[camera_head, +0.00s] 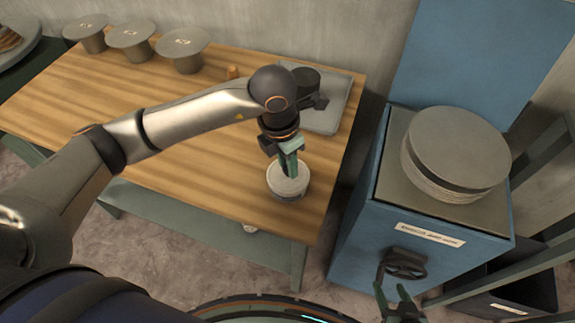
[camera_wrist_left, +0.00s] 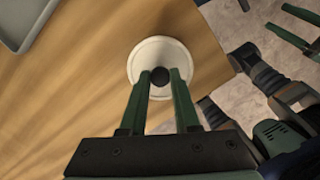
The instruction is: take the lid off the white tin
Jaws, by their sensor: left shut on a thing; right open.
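The white tin (camera_head: 287,188) stands on the wooden table near its right front corner. Its round pale lid (camera_wrist_left: 160,54) with a dark knob (camera_wrist_left: 160,76) shows in the left wrist view. My left gripper (camera_head: 290,170) is above the tin, and its green fingers (camera_wrist_left: 159,82) are shut on the knob, one on each side. The lid appears to be at the tin's top; I cannot tell whether there is a gap under it. My right gripper (camera_head: 397,292) is open and empty at the lower right, in front of the blue cabinet.
A grey tray (camera_head: 328,112) with a dark object lies behind the tin at the table's right end. Several grey-topped cups (camera_head: 183,50) stand at the back left. A blue cabinet (camera_head: 370,215) bearing stacked round discs (camera_head: 455,155) stands to the right. The table left of the tin is clear.

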